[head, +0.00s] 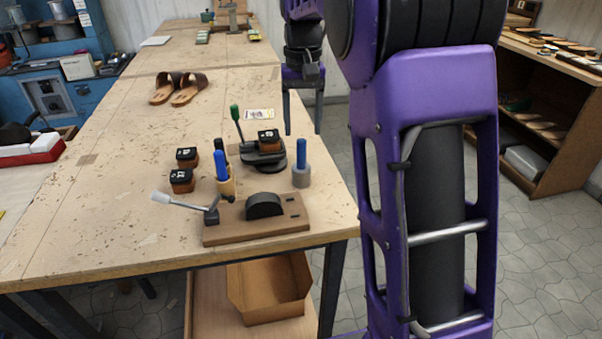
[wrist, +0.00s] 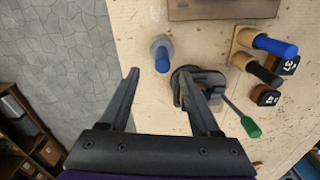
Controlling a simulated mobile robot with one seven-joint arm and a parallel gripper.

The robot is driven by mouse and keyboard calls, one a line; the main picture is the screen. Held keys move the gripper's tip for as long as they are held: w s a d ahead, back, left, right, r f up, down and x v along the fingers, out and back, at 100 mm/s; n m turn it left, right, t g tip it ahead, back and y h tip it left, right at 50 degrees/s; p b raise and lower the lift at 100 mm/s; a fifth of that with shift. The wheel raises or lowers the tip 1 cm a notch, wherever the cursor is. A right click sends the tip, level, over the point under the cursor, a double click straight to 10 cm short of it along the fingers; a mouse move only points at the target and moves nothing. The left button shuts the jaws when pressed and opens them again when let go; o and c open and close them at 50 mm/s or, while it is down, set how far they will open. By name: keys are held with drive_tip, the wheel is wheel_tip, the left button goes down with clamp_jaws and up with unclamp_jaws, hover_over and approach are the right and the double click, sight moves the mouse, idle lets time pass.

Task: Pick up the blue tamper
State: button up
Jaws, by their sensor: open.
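The blue tamper (head: 301,150) stands upright near the table's right edge, a blue handle on a wider grey cylindrical base. It also shows in the wrist view (wrist: 162,60), just beyond the fingertips and roughly in line with the gap between them. My gripper (head: 303,130) is open and empty, pointing down, above and behind the tamper in the head view. Its two fingers (wrist: 158,74) are apart in the wrist view, and neither appears to touch the tamper. The exact height gap cannot be told.
A black round device with a green-handled lever (head: 272,160) stands close left of the tamper. A wooden holder (head: 227,187) has another blue-handled tool. A lever fixture on a wooden board (head: 257,225) lies in front. Brown blocks (head: 182,186) and sandals (head: 180,88) lie left; floor lies right.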

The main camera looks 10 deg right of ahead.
sight(301, 156)
wheel_tip(301, 156, down, 3)
drive_tip(key=shift+f, duration=0.1)
drive_tip(key=shift+s+a+f+b, duration=0.1)
drive_tip(key=shift+f+b, duration=0.2)
drive_tip(key=shift+f, duration=1)
drive_tip(key=shift+s+a+f+b, duration=0.1)
drive_tip(key=shift+f+b, duration=0.2)
drive_tip(key=shift+f, duration=1)
clamp_jaws()
